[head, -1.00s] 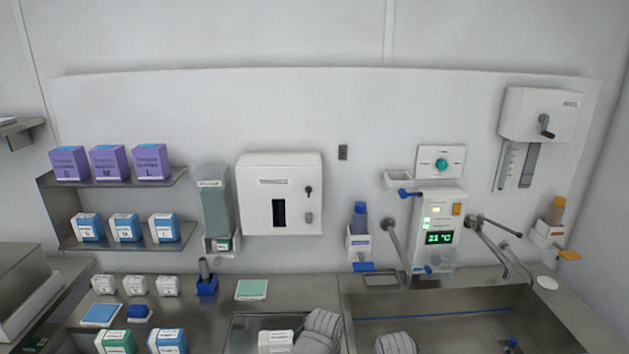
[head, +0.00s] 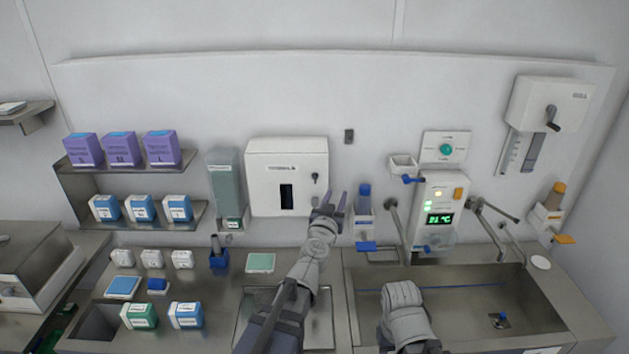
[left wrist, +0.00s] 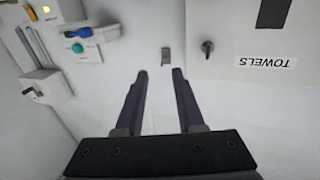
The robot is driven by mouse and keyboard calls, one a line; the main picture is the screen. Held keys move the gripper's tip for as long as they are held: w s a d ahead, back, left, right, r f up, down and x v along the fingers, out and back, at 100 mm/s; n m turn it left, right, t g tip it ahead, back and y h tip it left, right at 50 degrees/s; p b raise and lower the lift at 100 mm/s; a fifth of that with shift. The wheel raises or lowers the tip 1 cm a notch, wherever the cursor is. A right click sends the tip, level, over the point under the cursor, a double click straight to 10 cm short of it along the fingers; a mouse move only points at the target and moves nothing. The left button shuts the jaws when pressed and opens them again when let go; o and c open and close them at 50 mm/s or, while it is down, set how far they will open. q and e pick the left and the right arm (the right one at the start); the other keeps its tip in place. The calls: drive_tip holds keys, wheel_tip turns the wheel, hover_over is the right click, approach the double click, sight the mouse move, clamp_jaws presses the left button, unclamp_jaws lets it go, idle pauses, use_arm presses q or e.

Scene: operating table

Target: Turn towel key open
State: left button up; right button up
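The white towel dispenser (head: 262,180) hangs on the wall at centre left in the head view, with a dark slot in its front. Its small dark key (head: 315,176) sits near its right edge. The left wrist view, upside down, shows the dispenser front (left wrist: 235,22) with a TOWELS label and the key (left wrist: 207,48). My left gripper (head: 335,194) is just below and right of the key in the head view. In the wrist view the left gripper (left wrist: 160,74) is open and empty, with the key beside its right finger, apart from it.
A blue-capped bottle (head: 364,196) in a wall holder is close right of my left gripper. A grey-green dispenser (head: 226,182) hangs left of the towel box. A control panel (head: 437,212) and a steel sink (head: 470,313) are at right. A small wall plate (head: 349,136) is above the gripper.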

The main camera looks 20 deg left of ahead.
use_arm(q)
drive_tip(key=w+a+n+y, duration=0.3)
drive_tip(key=w+a+y, duration=0.2)
drive_tip(key=w+a, duration=0.2)
drive_tip(key=shift+a+f+g, duration=0.25)
drive_tip(key=shift+a+g, duration=0.15)
idle(0.3)
drive_tip(key=shift+d+r, duration=0.1)
drive_tip(key=shift+c, duration=0.6)
clamp_jaws()
